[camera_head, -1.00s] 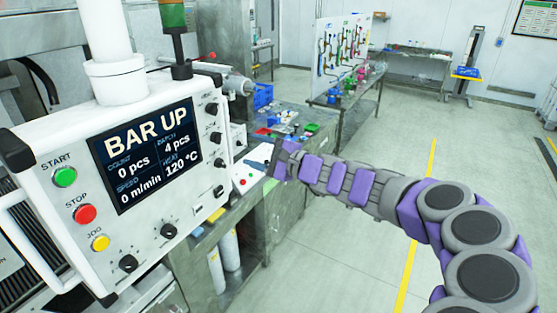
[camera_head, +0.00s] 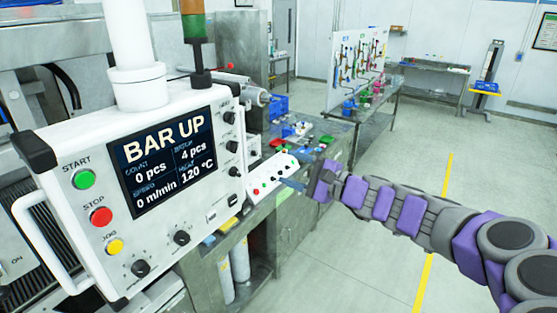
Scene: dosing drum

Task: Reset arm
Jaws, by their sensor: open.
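My arm comes in from the lower right and reaches toward the workbench in the middle. My gripper (camera_head: 292,184) is at its far end, open, with nothing seen between its fingers. It is in the air in front of a white control box with several coloured buttons (camera_head: 268,178). The gap between the fingers is small in this view. The white control panel (camera_head: 50,190) stands to the left of the gripper, apart from it. Its screen (camera_head: 165,158) reads BAR UP, 0 pcs, 4 pcs, 0 m/min and 120 °C.
Green START (camera_head: 84,179), red STOP (camera_head: 101,216) and yellow JOG (camera_head: 115,247) buttons sit on the panel. A metal workbench (camera_head: 298,212) with small coloured parts stands behind my gripper. A tool board (camera_head: 358,70) is farther back. Open floor (camera_head: 375,250) with a yellow line lies right.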

